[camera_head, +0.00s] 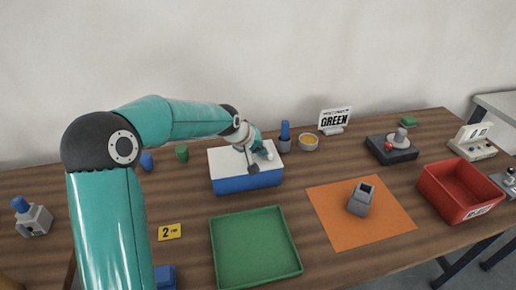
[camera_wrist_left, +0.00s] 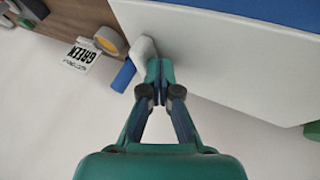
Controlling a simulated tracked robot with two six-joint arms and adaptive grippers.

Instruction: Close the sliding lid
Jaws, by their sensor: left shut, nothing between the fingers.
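A blue box (camera_head: 246,183) with a flat white lid (camera_head: 225,160) stands at the back middle of the table. The lid lies over the top of the box in the head view, and no open gap shows there. The lid also fills much of the left wrist view (camera_wrist_left: 220,60). A white raised handle (camera_wrist_left: 144,49) sits near the lid's edge. My left gripper (camera_wrist_left: 158,72) is shut and empty, its fingertips close beside the handle. I cannot tell whether they touch it. In the head view the left gripper (camera_head: 262,149) is over the lid's right part. My right gripper is out of view.
A blue cylinder in a grey holder (camera_head: 285,137) and a yellow-filled cup (camera_head: 308,142) stand right of the box. A GREEN sign (camera_head: 334,120) is behind. A green tray (camera_head: 255,248), orange mat (camera_head: 340,222) and red bin (camera_head: 462,190) lie in front and right.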

